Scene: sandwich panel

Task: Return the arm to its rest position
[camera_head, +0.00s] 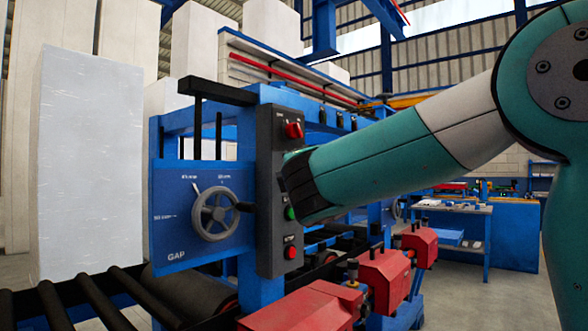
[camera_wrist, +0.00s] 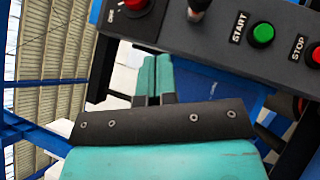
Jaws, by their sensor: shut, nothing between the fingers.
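My arm, teal with a pale grey band, reaches in from the right in the head view. Its dark wrist end is close in front of the dark control box (camera_head: 267,200), overlapping its right edge. In the wrist view my gripper (camera_wrist: 154,60) shows two teal fingers side by side, shut with nothing held. The fingers point toward the box's lower edge in that picture, with blue framework behind. In the head view the fingers are mostly hidden by the wrist. I cannot tell whether they touch the box.
The box carries a red knob (camera_head: 293,130), a green START button (camera_wrist: 262,34) and a red STOP button (camera_head: 291,253). A handwheel (camera_head: 216,214) on a blue GAP plate, black rollers (camera_head: 98,300) and red motor housings (camera_head: 385,275) are nearby. A tall white block (camera_head: 88,165) stands left.

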